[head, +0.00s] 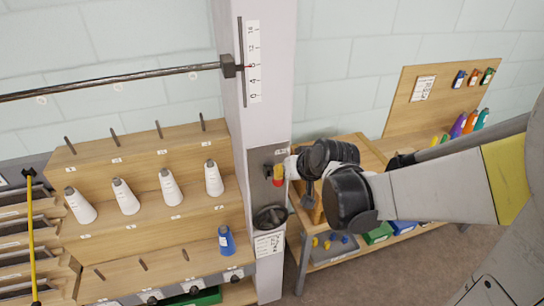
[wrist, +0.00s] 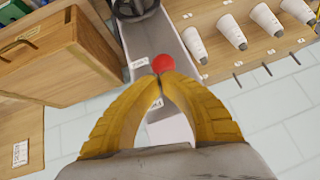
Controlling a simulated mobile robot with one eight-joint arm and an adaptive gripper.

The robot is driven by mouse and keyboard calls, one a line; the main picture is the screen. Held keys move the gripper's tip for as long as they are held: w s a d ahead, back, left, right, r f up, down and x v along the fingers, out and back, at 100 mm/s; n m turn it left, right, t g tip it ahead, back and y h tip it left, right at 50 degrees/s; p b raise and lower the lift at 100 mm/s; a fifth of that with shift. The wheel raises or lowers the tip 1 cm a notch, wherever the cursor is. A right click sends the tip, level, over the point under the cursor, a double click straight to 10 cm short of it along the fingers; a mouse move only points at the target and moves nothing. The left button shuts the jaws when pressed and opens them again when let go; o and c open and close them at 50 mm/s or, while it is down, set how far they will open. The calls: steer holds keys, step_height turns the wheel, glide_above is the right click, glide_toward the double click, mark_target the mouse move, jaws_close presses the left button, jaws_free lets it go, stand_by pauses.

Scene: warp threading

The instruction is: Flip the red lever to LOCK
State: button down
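The red lever (head: 278,171) is on a dark plate on the front of the grey-white post (head: 268,110). Its round red knob also shows in the wrist view (wrist: 163,64), just past my fingertips. My gripper (wrist: 161,77) has yellow fingers whose tips come together right at the knob. The tips look shut, and I cannot tell if they touch it. In the head view my dark wrist reaches the post from the right and partly hides the lever area. A small label (head: 281,152) sits above the lever; its text is too small to read.
A wooden rack with several white cones (head: 171,187) and a blue cone (head: 226,240) stands left of the post. A round dark part (head: 270,217) juts out below the lever. A wooden bench with a pegboard (head: 440,95) stands at the right.

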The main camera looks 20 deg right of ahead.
step_height(320, 180, down, 8)
steer(key=s+t+b, duration=0.1)
steer(key=t+b, duration=0.5)
steer(key=b, duration=0.9)
steer(key=shift+s+n, duration=0.3)
steer(key=shift+s, duration=0.1)
